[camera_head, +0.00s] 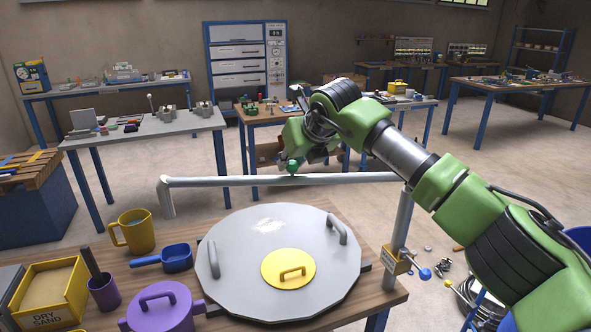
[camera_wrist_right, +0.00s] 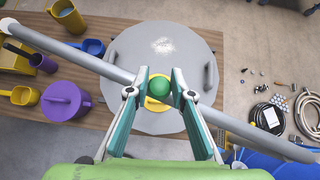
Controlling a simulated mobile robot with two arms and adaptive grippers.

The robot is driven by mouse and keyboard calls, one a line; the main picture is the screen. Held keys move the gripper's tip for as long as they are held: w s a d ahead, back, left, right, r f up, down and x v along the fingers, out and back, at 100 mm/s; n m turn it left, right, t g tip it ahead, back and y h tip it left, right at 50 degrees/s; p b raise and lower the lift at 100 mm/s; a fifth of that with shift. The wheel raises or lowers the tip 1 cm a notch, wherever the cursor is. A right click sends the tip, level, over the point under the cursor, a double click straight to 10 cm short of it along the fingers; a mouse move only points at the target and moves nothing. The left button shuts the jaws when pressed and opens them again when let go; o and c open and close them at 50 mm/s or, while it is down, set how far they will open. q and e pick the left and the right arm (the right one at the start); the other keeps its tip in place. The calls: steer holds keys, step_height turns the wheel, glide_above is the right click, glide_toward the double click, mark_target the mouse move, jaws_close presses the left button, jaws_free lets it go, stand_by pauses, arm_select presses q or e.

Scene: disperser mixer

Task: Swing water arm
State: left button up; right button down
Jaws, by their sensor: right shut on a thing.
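The water arm (camera_head: 235,181) is a grey pipe running level above the round grey lid (camera_head: 225,240). Its bent-down spout end (camera_head: 166,198) is at the left, and its upright post (camera_head: 402,222) stands at the table's right edge. In the wrist view the pipe (camera_wrist_right: 80,58) crosses diagonally. My right gripper (camera_head: 295,160) is at the green knob (camera_head: 292,168) near the pipe's middle. The wrist view shows the knob (camera_wrist_right: 159,87) between the fingers, which are shut on it. My left gripper is in neither view.
On the wooden table (camera_head: 370,300) stand a yellow jug (camera_head: 136,233), a blue pan (camera_head: 176,258), a purple pot (camera_head: 160,310) and a yellow sand box (camera_head: 50,290). The lid has two grey handles and a yellow hatch (camera_head: 285,260). Hoses (camera_wrist_right: 270,117) lie on the floor at right.

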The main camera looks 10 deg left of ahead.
steer(key=shift+w+a+r+m+h, duration=0.1)
steer(key=shift+w+r+m+h, duration=0.1)
steer(key=shift+w, duration=0.25)
steer(key=shift+w+a+r+m+h, duration=0.1)
steer(key=shift+w+m, duration=0.1)
steer(key=shift+w, duration=0.2)
steer(key=c, duration=2)
jaws_free()
steer(key=shift+d, duration=0.1)
steer(key=shift+c, duration=0.2)
steer(key=shift+o, duration=1.3)
steer(key=shift+w+f, duration=0.1)
steer(key=v, duration=1.1)
steer(key=shift+s, duration=0.3)
